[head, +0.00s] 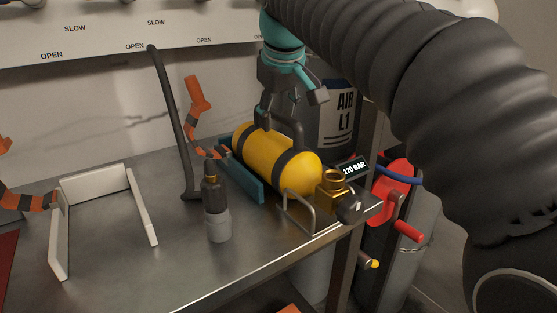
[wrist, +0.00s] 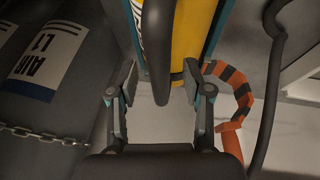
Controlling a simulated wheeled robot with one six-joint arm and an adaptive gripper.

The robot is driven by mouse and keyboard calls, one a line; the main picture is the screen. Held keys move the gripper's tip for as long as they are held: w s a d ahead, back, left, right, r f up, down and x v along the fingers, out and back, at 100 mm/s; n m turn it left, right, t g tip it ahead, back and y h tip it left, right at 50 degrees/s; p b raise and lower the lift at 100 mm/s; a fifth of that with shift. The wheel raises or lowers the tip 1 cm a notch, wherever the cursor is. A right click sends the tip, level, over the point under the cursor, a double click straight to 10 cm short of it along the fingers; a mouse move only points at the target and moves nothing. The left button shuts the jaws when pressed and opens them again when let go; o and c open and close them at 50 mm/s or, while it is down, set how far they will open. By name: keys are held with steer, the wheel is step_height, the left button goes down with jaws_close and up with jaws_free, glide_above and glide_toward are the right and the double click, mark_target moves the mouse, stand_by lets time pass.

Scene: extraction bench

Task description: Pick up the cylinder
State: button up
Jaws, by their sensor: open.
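The cylinder (head: 299,170) is yellow with black bands and lies on its side on the metal bench. It has a dark handle arching over its top and a brass valve (head: 333,188) at its front right end. My gripper (head: 271,112) is above the far left part of the cylinder, pointing down. In the wrist view the open fingers (wrist: 159,92) stand on either side of the dark handle (wrist: 158,60), with the yellow cylinder (wrist: 192,38) beyond it. I cannot tell whether the fingers touch anything.
A dark bottle with a clear base (head: 217,222) stands in front of the cylinder. A white frame (head: 97,181) is on the left of the bench (head: 185,275). A large AIR L1 tank (head: 330,125) stands behind.

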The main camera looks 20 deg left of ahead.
steer(key=shift+w+a+f, duration=0.1)
steer(key=shift+w+f, duration=0.1)
steer(key=shift+f, duration=0.3)
steer(key=shift+f, duration=0.25)
stand_by(0.4)
jaws_close()
steer(key=shift+r, duration=0.2)
